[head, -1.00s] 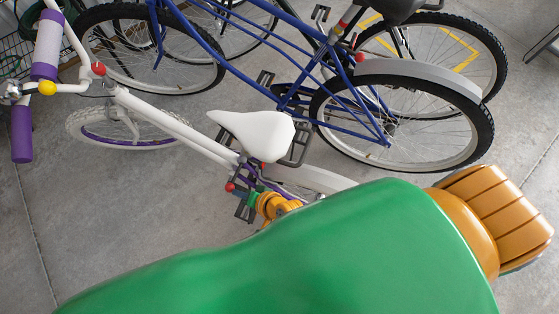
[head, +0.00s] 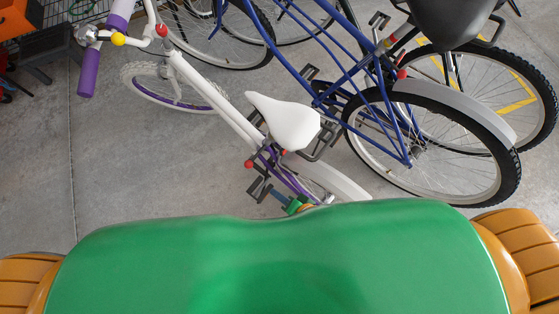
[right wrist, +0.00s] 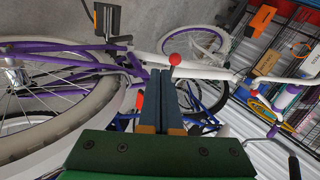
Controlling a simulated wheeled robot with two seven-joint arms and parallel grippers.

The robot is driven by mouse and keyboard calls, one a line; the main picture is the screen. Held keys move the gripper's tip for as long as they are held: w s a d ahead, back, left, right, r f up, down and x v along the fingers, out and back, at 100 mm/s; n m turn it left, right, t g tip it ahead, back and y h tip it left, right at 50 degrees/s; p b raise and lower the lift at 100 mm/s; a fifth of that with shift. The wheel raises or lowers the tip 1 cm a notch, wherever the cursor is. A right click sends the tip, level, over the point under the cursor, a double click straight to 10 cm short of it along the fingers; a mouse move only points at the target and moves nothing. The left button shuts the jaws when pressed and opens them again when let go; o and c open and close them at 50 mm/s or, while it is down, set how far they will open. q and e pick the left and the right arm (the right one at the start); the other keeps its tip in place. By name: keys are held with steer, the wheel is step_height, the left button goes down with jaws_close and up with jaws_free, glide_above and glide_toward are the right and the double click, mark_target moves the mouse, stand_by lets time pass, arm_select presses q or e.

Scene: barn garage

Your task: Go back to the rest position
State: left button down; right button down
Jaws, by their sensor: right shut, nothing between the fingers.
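My right gripper (head: 278,196) shows in the head view as a small blue-grey and green piece just past the front edge of my green body. It is beside the white and purple bicycle (head: 205,85), near its pedal and rear wheel. In the right wrist view the two blue-grey fingers of my right gripper (right wrist: 160,78) lie side by side, shut and empty. A red ball (right wrist: 175,59) shows close to the fingertips there; I cannot tell whether they touch. My left gripper is not in view.
A blue bicycle (head: 310,85) stands behind the white one, at the right. A wire shelf (head: 75,12) and a dark stand (head: 48,62) are at the upper left. Grey concrete floor (head: 130,165) is free at the left. In the right wrist view, shelves (right wrist: 288,55) stand at the right.

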steer(key=shift+s+d+r, duration=0.1)
steer(key=shift+s+r, duration=0.05)
stand_by(0.3)
steer(key=s+d+f+n+g+h, duration=0.6)
steer(key=s+d+f+n, duration=0.3)
steer(key=s+d+f, duration=0.5)
steer(key=s+d, duration=0.1)
steer(key=d, duration=0.2)
steer(key=shift+s+d+f+n+g, duration=0.15)
steer(key=shift+s+f+n+g, duration=0.15)
steer(key=shift+s+f+n, duration=0.1)
